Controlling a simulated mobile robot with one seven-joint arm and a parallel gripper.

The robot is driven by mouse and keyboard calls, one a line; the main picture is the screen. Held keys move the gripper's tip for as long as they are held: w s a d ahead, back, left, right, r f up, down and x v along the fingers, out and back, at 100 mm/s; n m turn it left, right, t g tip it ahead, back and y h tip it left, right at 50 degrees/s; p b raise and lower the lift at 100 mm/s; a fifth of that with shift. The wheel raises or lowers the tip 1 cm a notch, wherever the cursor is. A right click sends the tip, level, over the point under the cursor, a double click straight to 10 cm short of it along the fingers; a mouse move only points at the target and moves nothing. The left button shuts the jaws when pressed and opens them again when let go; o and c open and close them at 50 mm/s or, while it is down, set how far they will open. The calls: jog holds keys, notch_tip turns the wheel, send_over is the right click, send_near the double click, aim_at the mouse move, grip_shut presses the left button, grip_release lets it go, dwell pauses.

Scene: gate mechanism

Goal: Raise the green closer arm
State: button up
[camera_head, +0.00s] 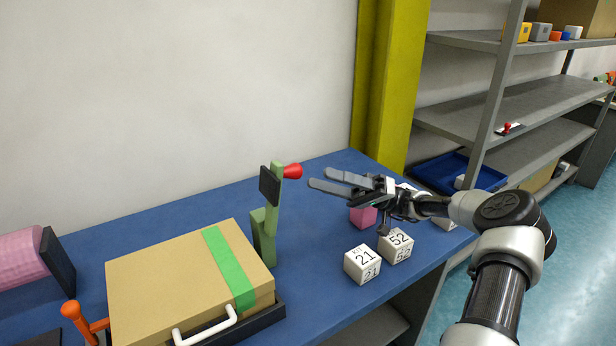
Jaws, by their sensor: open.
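The green closer arm (271,222) stands upright on the blue table, beside the right end of a tan box. A black pad (270,186) sits on its upper left side, and a red knob (292,171) sticks out to the right near its top. My gripper (319,179) is open and empty, with its grey fingers pointing left toward the red knob. In the picture the fingertips are a short way right of the knob; I cannot tell the gap in depth.
The tan box (160,276) has a green stripe and a white handle (206,329). White numbered cubes (362,263) and a pink cube (363,217) lie below my gripper. An orange lever (75,313) and pink cylinder (22,257) are at left. A yellow pillar (388,80) stands behind.

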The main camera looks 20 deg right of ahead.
jog(key=v, duration=0.4)
dwell(0.4)
